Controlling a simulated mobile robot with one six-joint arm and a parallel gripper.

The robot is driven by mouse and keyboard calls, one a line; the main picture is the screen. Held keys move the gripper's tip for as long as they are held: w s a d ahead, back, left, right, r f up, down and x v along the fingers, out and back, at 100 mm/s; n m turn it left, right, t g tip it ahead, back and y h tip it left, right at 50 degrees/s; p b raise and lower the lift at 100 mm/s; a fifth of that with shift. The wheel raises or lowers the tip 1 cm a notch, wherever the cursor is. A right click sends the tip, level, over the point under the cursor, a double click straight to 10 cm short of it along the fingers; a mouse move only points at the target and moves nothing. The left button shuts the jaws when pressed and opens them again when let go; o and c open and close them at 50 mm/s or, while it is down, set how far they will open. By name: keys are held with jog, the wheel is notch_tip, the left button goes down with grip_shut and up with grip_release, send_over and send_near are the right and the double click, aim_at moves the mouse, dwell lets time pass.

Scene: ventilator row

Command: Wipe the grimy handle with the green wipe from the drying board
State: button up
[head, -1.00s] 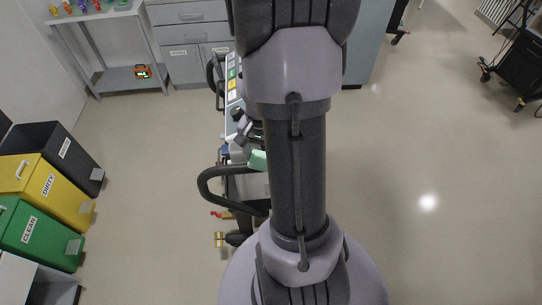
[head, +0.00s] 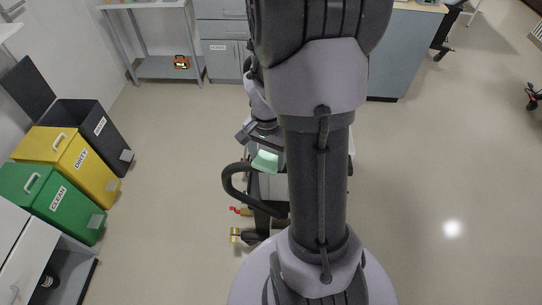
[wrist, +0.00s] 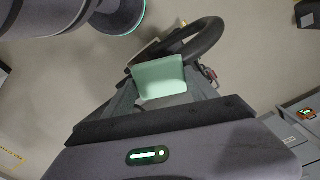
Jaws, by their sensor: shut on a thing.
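My gripper (head: 262,146) is shut on a pale green wipe (head: 265,161), which hangs out past the fingertips. In the wrist view the wipe (wrist: 160,80) spans between the two fingers of my gripper (wrist: 163,84). A black looped handle (head: 230,182) on a cart sticks out just below and left of the wipe in the head view. In the wrist view the handle (wrist: 205,38) curves behind the wipe's upper right edge. I cannot tell whether wipe and handle touch. No grime can be made out on it. My arm hides much of the cart. The drying board is not identifiable.
A green CLEAN bin (head: 52,203), a yellow DIRTY bin (head: 75,160) and a black bin (head: 95,130) stand at the left. A shelf table (head: 155,68) and grey cabinets (head: 222,55) are at the back. Floor is clear left and right of the cart.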

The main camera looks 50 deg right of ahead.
jog(key=shift+r+p, duration=2.4)
jog(key=shift+r, duration=0.6)
jog(key=shift+r, duration=0.1)
notch_tip(320, 180, up, 3)
jog(key=shift+f+p, duration=0.1)
jog(key=shift+p, duration=1.1)
